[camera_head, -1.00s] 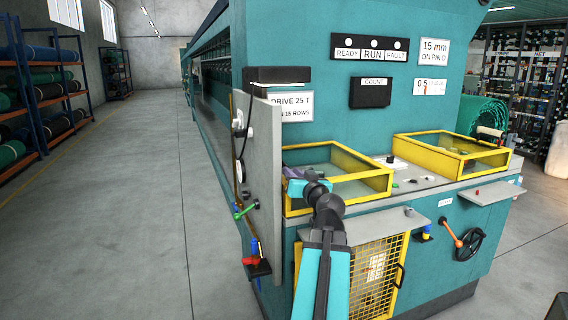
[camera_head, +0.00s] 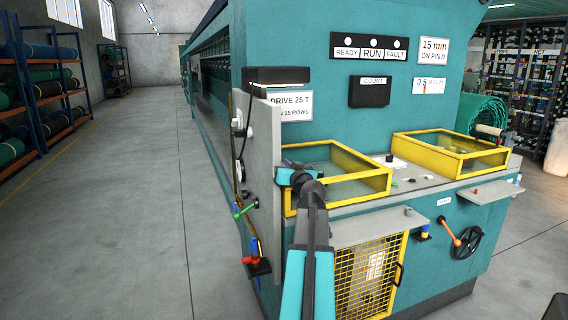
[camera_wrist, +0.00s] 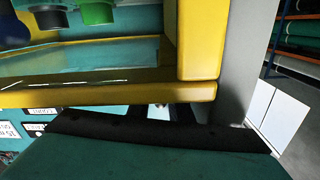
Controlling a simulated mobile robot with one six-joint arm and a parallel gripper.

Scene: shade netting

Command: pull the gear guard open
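The gear guard appears to be the yellow mesh door (camera_head: 350,278) low on the front of the teal machine. It has a dark handle (camera_head: 398,274) at its right edge and looks closed. My arm covers its left part in the head view. My gripper (camera_head: 287,176) is up and left of the guard, at the left end of the yellow-framed box (camera_head: 340,197), apart from the handle. In the wrist view, this box's yellow rim (camera_wrist: 110,93) is close ahead. The dark fingers are mostly hidden, so I cannot tell their opening.
A grey upright plate (camera_head: 268,190) stands just left of my gripper. A grey shelf (camera_head: 365,229) juts out above the mesh door. A crank wheel (camera_head: 468,243) is to the right. The floor at left (camera_head: 130,200) is clear.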

